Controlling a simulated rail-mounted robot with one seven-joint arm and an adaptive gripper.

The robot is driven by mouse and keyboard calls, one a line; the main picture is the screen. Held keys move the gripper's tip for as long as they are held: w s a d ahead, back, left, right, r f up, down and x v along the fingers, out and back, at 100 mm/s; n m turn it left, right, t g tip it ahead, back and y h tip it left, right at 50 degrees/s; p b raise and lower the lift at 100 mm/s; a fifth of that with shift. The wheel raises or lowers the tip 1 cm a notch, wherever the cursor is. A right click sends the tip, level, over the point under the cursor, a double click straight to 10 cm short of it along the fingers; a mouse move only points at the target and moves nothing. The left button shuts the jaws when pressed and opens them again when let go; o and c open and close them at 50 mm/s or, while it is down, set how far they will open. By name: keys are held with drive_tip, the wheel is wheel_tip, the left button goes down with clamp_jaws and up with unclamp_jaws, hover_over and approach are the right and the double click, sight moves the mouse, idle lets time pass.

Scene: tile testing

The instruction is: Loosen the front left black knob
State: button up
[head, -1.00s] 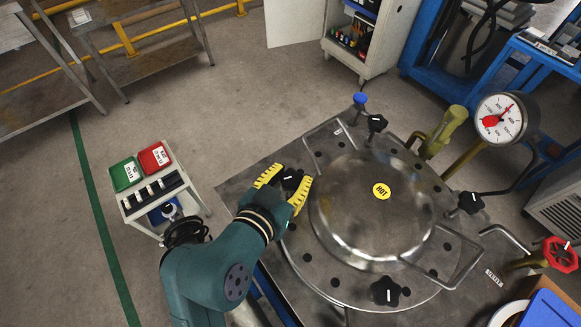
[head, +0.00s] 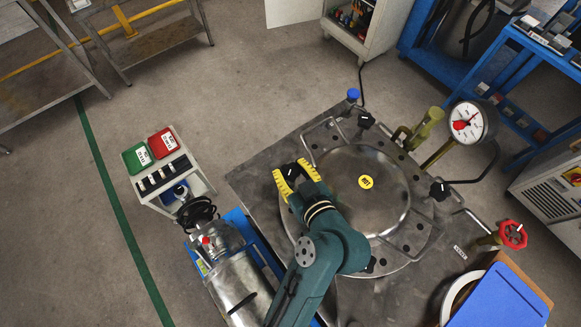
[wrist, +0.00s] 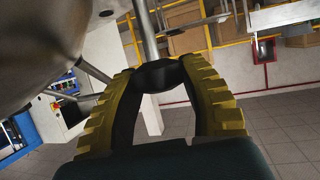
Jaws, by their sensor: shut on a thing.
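A round steel lid (head: 372,205) with a yellow HOT label (head: 366,182) lies on a metal bench. Black lobed knobs sit round its rim: one at the back (head: 366,120), one at the right (head: 439,190), and one at the front (head: 370,265), partly covered by my arm. My gripper (head: 291,168), with yellow ribbed fingers, is shut on the black knob at the lid's left (head: 292,172). In the wrist view this knob (wrist: 158,75) sits between the fingertips, with a metal rod above it. Its lower side is hidden.
A pressure gauge (head: 467,122) and a red valve wheel (head: 513,234) stand at the bench's right. A blue lid or box (head: 500,300) is at the front right. A small cart (head: 155,178) stands left, with open floor beyond.

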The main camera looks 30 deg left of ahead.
drive_tip(key=shift+f+n+g+y+b, duration=0.25)
drive_tip(key=shift+n+g+y, duration=0.35)
drive_tip(key=shift+n+g, duration=0.55)
drive_tip(key=o, duration=1.2)
drive_tip(key=shift+r, duration=0.1)
drive_tip(key=v, duration=0.7)
drive_tip(key=shift+d+r, duration=0.1)
drive_tip(key=shift+d, duration=0.1)
